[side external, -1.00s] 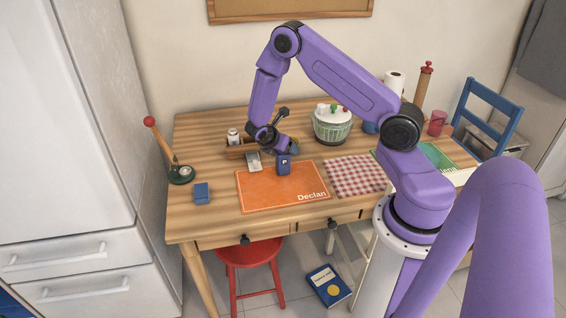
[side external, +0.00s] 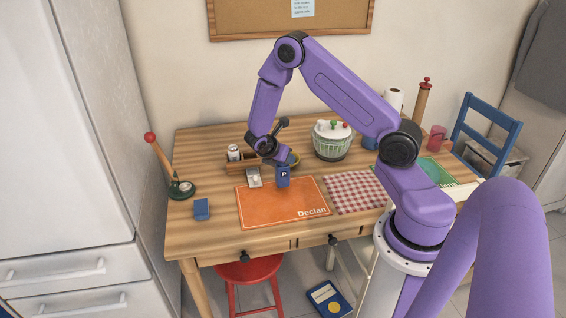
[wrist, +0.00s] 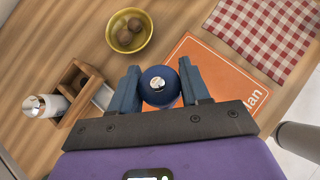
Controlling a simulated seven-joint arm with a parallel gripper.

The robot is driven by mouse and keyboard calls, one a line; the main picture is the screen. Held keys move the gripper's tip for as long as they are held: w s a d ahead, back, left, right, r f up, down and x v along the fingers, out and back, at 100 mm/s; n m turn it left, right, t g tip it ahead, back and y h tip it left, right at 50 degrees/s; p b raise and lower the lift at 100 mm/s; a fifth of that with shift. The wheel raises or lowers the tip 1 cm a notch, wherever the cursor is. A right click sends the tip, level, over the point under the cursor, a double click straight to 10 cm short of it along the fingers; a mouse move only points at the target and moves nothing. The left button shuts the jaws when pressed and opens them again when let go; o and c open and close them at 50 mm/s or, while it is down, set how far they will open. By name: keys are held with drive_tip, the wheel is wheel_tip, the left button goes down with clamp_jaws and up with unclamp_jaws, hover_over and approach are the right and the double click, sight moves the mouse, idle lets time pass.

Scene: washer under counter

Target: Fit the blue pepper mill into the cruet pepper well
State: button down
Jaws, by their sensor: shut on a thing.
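The blue pepper mill (side external: 283,178), marked with a white P, is upright in my gripper (wrist: 159,82). My gripper is shut on it; the wrist view shows the round blue top (wrist: 160,88) and its silver knob between the two fingers. The mill is over the back part of the orange mat. The wooden cruet (side external: 238,166) stands behind and left of the mill, apart from it. In the wrist view the cruet (wrist: 68,75) shows an open square well, with a white, silver-topped mill (wrist: 45,105) at its other end.
A yellow bowl (wrist: 129,31) with brown round items is near the cruet. A pale grey object (side external: 254,177) lies in front of the cruet. The orange mat (side external: 283,207), blue box (side external: 202,209), checked cloth (side external: 355,191) and green-white pot (side external: 332,142) are around.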

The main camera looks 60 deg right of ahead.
drive_tip(key=s+a+r, duration=0.6)
drive_tip(key=s+r, duration=0.5)
drive_tip(key=s, duration=0.1)
drive_tip(key=w+d+r, duration=0.1)
drive_tip(key=w+d, duration=0.2)
drive_tip(key=w, duration=0.5)
drive_tip(key=w+d+r, duration=0.2)
drive_tip(key=w, duration=0.6)
drive_tip(key=w+d+f, duration=0.5)
drive_tip(key=w+f, duration=0.7)
drive_tip(key=f, duration=0.1)
drive_tip(key=shift+w+d, duration=0.2)
drive_tip(key=shift+w, duration=0.2)
drive_tip(key=shift+f, duration=0.2)
